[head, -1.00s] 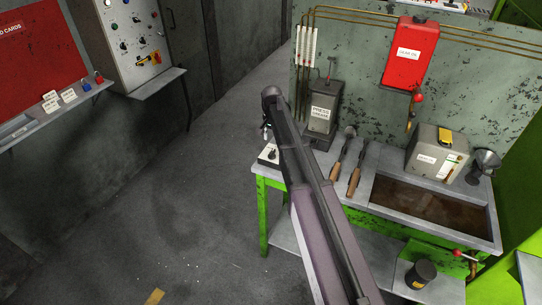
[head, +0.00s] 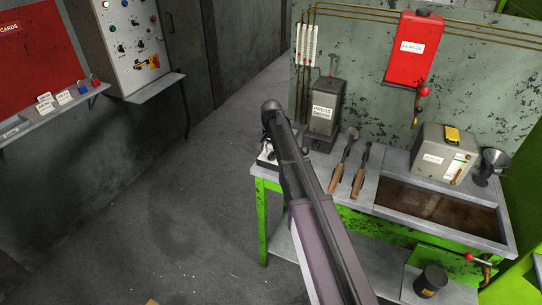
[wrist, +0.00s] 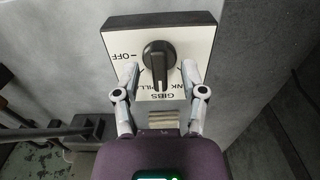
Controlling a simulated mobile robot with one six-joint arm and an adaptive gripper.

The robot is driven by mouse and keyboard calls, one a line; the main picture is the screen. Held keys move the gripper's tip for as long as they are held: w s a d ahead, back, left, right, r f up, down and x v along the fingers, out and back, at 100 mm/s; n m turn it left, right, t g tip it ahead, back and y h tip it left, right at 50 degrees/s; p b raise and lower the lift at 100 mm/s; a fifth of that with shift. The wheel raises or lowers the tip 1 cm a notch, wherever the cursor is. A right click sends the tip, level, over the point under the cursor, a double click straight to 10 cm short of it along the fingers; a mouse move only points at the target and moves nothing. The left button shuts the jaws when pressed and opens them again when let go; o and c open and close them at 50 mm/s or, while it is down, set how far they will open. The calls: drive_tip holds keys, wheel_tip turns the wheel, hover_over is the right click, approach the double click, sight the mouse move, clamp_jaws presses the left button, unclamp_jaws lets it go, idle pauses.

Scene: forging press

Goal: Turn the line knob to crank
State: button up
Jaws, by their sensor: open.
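The line knob (wrist: 158,62) is a black rotary knob on a white plate (wrist: 185,42) in the wrist view, its grip bar upright in the picture. In the head view, the plate (head: 264,158) lies at the bench's left end, mostly hidden by my arm and gripper.
The green bench (head: 263,222) carries a grey press grease box (head: 324,108), two wooden-handled tools (head: 345,160) and a sunken tray (head: 440,190). A red gear oil box (head: 412,47) hangs on the wall behind. Open floor (head: 160,220) lies left of the bench.

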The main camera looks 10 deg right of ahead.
drive_tip(key=shift+f, duration=0.2)
clamp_jaws()
drive_tip(key=shift+n, duration=0.3)
drive_tip(key=n, duration=0.3)
drive_tip(key=shift+n, duration=0.4)
drive_tip(key=n, duration=0.4)
drive_tip(key=shift+n, duration=0.3)
idle(0.5)
